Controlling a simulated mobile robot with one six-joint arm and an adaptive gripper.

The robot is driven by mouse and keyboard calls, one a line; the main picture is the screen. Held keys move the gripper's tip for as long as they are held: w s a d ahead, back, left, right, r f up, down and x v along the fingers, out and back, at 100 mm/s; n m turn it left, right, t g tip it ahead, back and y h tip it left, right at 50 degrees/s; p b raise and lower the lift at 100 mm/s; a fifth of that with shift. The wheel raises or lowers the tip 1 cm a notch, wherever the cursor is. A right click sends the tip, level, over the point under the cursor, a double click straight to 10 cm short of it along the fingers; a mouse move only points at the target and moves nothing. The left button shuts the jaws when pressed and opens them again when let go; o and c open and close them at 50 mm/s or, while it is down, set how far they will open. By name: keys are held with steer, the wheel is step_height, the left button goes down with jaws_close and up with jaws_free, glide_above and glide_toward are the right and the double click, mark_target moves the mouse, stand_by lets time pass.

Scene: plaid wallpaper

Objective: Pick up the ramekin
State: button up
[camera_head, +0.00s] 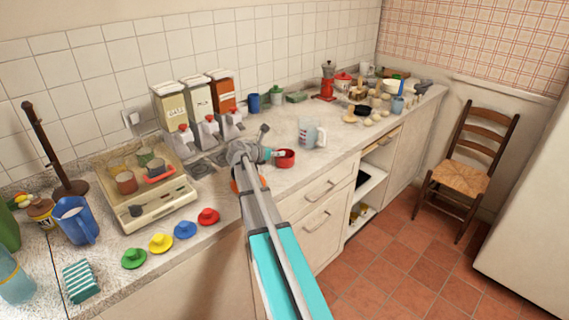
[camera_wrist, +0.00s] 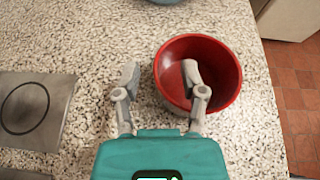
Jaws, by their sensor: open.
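The ramekin (camera_head: 285,158) is a small round red bowl on the speckled counter, near its front edge. In the wrist view the ramekin (camera_wrist: 226,72) is upright and looks empty. My gripper (camera_wrist: 160,75) is open, its two grey fingers spread. The right finger shows over the inside of the ramekin, and the left finger shows over bare counter to the left of it. I cannot tell how high the fingertips are. In the head view my gripper (camera_head: 270,154) is just left of the ramekin.
A glass measuring jug (camera_head: 311,134) stands behind and right of the ramekin. Dispensers (camera_head: 203,110) line the wall at the left. The counter's front edge is close on the right.

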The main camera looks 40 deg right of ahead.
steer(key=shift+d+f, duration=0.25)
steer(key=shift+d, duration=0.35)
jaws_close()
